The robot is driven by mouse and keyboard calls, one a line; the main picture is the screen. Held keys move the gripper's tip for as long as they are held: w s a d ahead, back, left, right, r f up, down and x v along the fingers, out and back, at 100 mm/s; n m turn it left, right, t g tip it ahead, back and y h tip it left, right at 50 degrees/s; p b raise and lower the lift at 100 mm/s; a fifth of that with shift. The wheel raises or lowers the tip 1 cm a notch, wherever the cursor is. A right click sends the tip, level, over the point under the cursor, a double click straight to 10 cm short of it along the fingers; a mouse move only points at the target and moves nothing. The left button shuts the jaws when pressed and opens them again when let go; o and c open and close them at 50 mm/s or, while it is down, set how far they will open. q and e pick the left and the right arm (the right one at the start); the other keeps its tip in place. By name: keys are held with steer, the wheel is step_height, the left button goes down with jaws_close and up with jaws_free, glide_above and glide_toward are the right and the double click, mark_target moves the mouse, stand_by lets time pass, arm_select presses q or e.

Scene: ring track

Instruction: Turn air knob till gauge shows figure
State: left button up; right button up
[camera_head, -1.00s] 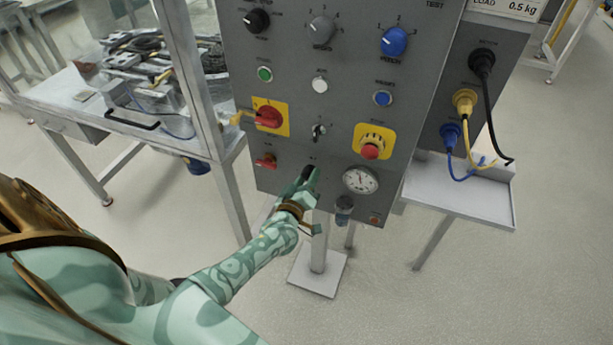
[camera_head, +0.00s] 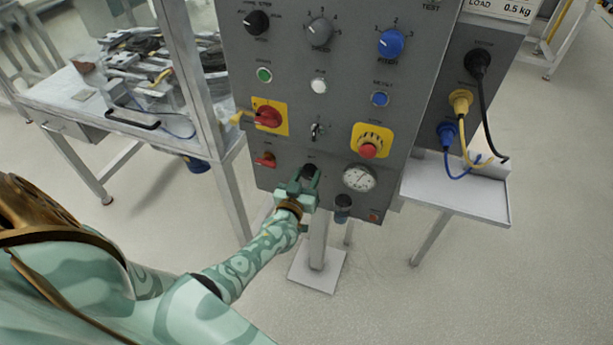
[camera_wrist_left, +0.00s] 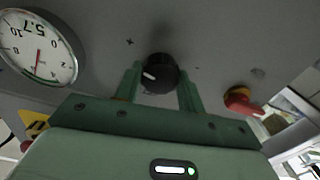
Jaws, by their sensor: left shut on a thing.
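The black air knob (camera_head: 308,171) is low on the grey panel. My left gripper (camera_head: 304,183) is at it, and in the left wrist view the knob (camera_wrist_left: 160,73) sits between the two green fingers (camera_wrist_left: 159,84). The gripper is shut on the knob, whose white mark points left there. The round white gauge (camera_head: 360,178) is right of the knob in the head view. In the left wrist view the gauge (camera_wrist_left: 36,48) is upside down, with a red needle and a printed figure that looks like 5.7. My right gripper is not in view.
Close by on the panel are a red emergency button (camera_head: 368,150) on yellow, a red rotary switch (camera_head: 268,117), a small red knob (camera_head: 265,160) and a regulator fitting (camera_head: 342,206). A side shelf (camera_head: 458,190) stands right, a workbench (camera_head: 75,110) left.

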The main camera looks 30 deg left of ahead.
arm_select(q)
steer(key=shift+f, duration=0.15)
steer(key=o, duration=1)
steer(key=p+v, duration=0.3)
steer(key=v, duration=1.3)
steer(key=shift+s+d+p, duration=0.2)
steer(key=shift+p, duration=0.2)
